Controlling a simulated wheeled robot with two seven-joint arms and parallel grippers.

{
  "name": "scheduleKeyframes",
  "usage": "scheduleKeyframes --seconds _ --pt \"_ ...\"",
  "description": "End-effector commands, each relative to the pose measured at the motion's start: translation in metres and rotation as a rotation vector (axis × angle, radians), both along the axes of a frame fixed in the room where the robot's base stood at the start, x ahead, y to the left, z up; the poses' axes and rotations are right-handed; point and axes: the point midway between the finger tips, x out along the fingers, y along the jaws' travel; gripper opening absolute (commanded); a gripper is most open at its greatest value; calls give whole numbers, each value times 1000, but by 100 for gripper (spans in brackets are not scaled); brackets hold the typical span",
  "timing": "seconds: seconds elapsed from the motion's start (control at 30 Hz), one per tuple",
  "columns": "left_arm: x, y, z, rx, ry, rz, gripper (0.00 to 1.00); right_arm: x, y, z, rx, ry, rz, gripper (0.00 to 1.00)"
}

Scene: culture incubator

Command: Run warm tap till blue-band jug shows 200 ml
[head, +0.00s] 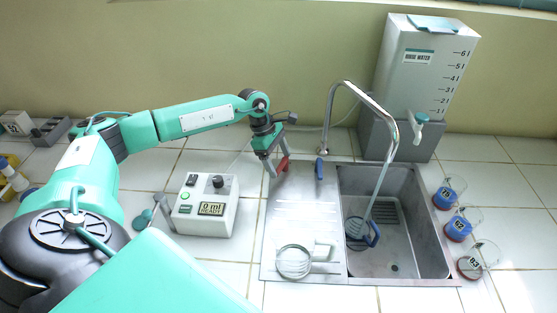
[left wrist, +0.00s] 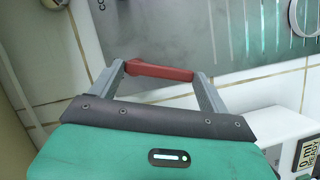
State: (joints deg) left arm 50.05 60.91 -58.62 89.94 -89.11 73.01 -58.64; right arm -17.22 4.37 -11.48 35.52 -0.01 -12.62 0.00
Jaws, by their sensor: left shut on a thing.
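The red tap lever (head: 282,164) stands at the back left of the steel sink unit. My left gripper (head: 277,167) is shut on it; in the left wrist view the red lever (left wrist: 160,72) lies between the two grey fingers. The blue tap lever (head: 319,169) stands to its right. The curved spout (head: 347,86) arches over the basin, and a pale stream (head: 378,190) runs from its end down to the jug with a blue handle (head: 373,236) in the basin. The jug's water level is too small to read. A display box (head: 206,205) reads "0 ml". My right gripper is not in view.
A clear jug (head: 294,262) stands on the drainboard (head: 290,215). Several labelled glass vessels (head: 458,224) lie right of the sink. A white rinse water tank (head: 425,70) with a small tap stands behind the basin.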

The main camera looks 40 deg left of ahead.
Motion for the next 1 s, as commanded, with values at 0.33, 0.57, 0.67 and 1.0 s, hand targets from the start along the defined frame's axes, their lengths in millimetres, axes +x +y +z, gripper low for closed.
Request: scheduleKeyframes --seconds 0.33,0.57,0.67,1.0 --pt "0 0 0 0 -1 1 100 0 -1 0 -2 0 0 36" --pt "0 9 20 1 -5 2 100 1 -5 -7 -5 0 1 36" --pt "-2 18 39 0 -6 4 100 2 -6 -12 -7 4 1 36" --pt "-8 45 106 0 -3 2 100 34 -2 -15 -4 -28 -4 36"
